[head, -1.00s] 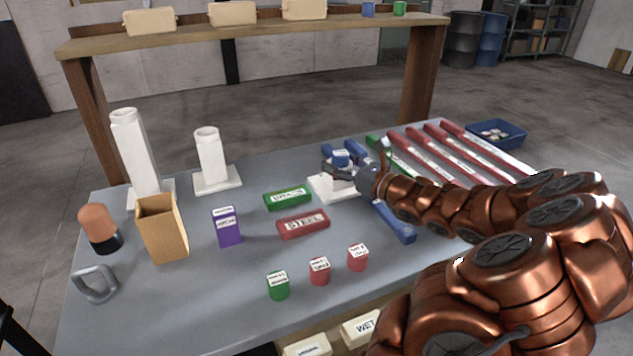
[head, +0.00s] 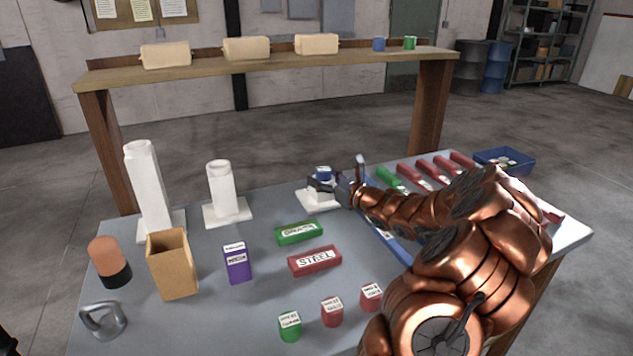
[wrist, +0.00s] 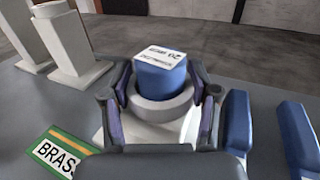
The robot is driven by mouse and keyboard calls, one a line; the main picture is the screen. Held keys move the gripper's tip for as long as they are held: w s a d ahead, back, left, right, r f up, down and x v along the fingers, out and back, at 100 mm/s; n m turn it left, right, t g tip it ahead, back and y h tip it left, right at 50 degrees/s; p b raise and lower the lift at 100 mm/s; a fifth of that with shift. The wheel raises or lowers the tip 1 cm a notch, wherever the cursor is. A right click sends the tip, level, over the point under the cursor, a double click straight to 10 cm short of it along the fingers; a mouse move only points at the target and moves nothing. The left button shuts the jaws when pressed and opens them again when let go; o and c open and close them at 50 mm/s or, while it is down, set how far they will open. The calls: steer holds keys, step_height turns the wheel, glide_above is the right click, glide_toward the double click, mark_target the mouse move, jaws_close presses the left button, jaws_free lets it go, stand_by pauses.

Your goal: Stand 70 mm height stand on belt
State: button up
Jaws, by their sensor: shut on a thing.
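A short white stand (head: 318,203) with a square base is between the fingers of my gripper (head: 321,187), toward the back of the table in the head view. The wrist view shows its round top (wrist: 160,108) with my gripper (wrist: 162,108) shut on it from both sides. A blue block (wrist: 160,75) with a white label on top sits on the stand; it also shows in the head view (head: 323,172). The stand looks upright. I cannot tell whether its base touches the table. No height marking is readable on it, and I cannot make out a belt.
A tall white stand (head: 147,185) and a medium one (head: 222,186) stand left on the grey table (head: 200,320). Green (head: 299,232) and red STEEL (head: 315,261) blocks lie in front. Red bars (head: 440,170) and a blue bin (head: 505,160) are right. A wooden shelf (head: 270,62) stands behind.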

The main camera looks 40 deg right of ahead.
steer(key=shift+w+d+f, duration=0.1)
steer(key=shift+w+d, duration=0.1)
steer(key=shift+w, duration=0.75)
steer(key=shift+w+d, duration=0.15)
steer(key=shift+w, duration=0.8)
steer(key=shift+w+f+p, duration=0.2)
steer(key=shift+f+p, duration=0.1)
steer(key=shift+f, duration=1.5)
steer(key=shift+f, duration=0.1)
steer(key=o, duration=1.3)
steer(key=shift+o, duration=0.2)
